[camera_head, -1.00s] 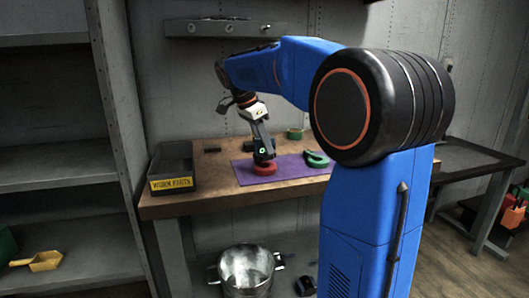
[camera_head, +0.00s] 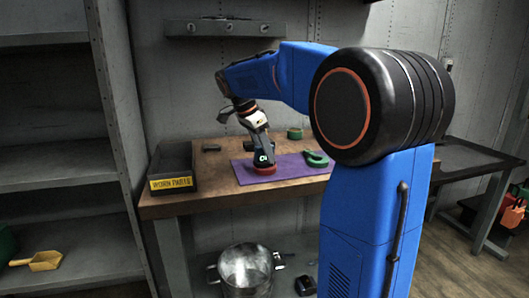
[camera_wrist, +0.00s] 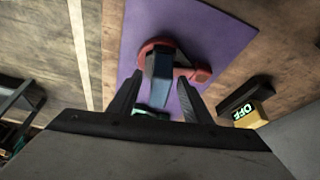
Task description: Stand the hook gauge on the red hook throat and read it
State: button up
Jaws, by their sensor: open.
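The red hook (camera_head: 265,170) lies on a purple mat (camera_head: 246,178) on the bench. In the wrist view the red hook (camera_wrist: 204,74) curves around the far end of a dark, blue-grey block (camera_wrist: 161,66), probably the gauge. The gauge also shows in the head view as a dark body with a small green mark (camera_head: 264,157), over the red hook. My gripper (camera_wrist: 158,85) is open, its fingers on either side of the gauge. Whether the gauge touches the hook is hard to tell. A green patch shows between the fingers in the wrist view; its reading is not legible.
A green hook (camera_head: 316,159) lies on the mat to the right. A yellow and black device (camera_wrist: 247,112) showing "OFF" lies off the mat. A dark tray labelled "WORN PARTS" (camera_head: 171,183) stands at the left.

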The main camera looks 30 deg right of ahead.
jog(key=v, duration=1.2)
jog(key=s+a+f+n+t+y, duration=0.1)
jog(key=s+a+f+n, duration=0.2)
jog(key=s+f+n, duration=0.3)
jog(key=s+a+f+n+t+y, duration=0.2)
jog(key=s+a+f+n, duration=0.2)
jog(key=s+f, duration=0.8)
jog(key=s+a+f+n+t+y, duration=0.1)
jog(key=s+a+f+n, duration=0.3)
jog(key=s+f+n, duration=0.5)
jog(key=s+f+t, duration=0.1)
jog(key=s, duration=0.2)
jog(key=shift+s+a, duration=0.15)
jog(key=shift+s, duration=0.15)
